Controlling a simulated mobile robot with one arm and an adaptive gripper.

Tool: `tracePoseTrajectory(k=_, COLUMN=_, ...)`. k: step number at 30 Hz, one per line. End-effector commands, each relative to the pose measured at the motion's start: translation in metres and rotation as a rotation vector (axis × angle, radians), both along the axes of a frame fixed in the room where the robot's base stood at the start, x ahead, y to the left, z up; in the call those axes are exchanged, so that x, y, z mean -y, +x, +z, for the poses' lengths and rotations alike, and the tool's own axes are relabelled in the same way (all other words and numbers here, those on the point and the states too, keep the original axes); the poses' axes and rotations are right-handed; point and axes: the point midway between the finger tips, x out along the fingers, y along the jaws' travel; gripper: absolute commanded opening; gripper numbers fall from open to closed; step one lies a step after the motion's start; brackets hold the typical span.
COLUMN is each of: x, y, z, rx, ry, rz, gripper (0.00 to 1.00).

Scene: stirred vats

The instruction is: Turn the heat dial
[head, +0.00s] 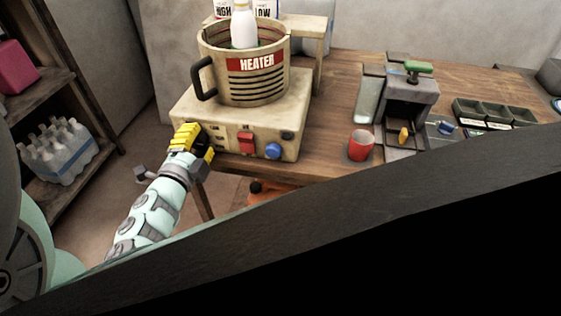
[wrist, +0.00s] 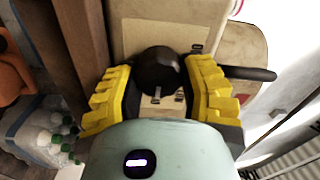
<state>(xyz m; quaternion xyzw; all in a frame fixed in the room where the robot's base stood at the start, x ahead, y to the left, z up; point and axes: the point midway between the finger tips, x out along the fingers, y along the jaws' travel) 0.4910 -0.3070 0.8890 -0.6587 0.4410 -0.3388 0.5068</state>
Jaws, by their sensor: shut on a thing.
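The heater base (head: 243,110) is a beige box on the wooden table, with a tan pot marked HEATER (head: 257,63) on top. My gripper (head: 192,145) is at the left end of the base's front panel in the head view. In the wrist view my gripper's yellow fingers (wrist: 158,88) stand on either side of a round black dial (wrist: 159,70) and are shut on it. The dial is mostly hidden by the fingers in the head view. A red switch (head: 247,142) and a blue knob (head: 273,151) are on the same panel, to the right of my gripper.
A white bottle (head: 243,27) stands in the pot. A red cup (head: 360,145) and a grey machine with a green handle (head: 408,95) are to the right on the table. A shelf with bottles (head: 57,150) stands at the left.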

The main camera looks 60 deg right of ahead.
Motion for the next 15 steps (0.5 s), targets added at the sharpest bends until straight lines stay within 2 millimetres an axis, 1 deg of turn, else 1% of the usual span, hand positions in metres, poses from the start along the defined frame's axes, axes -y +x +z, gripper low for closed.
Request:
tracePoseTrajectory(k=4, x=-0.0001, y=0.0, z=-0.0011, rx=-0.001, ry=0.002, rz=0.0, gripper=0.06)
tracePoseTrajectory(k=5, x=-0.0002, y=-0.0001, z=-0.0011, rx=-0.002, ry=0.002, rz=0.0, gripper=0.47)
tracePoseTrajectory(k=12, x=-0.0005, y=0.0002, z=-0.0017, rx=-0.003, ry=0.003, rz=0.002, gripper=0.72)
tracePoseTrajectory(k=13, x=-0.0005, y=0.0002, z=-0.0019, rx=-0.004, ry=0.004, rz=0.002, gripper=0.74)
tracePoseTrajectory(k=15, x=-0.0009, y=0.0002, z=-0.0026, rx=-0.004, ry=0.005, rz=0.003, gripper=0.74)
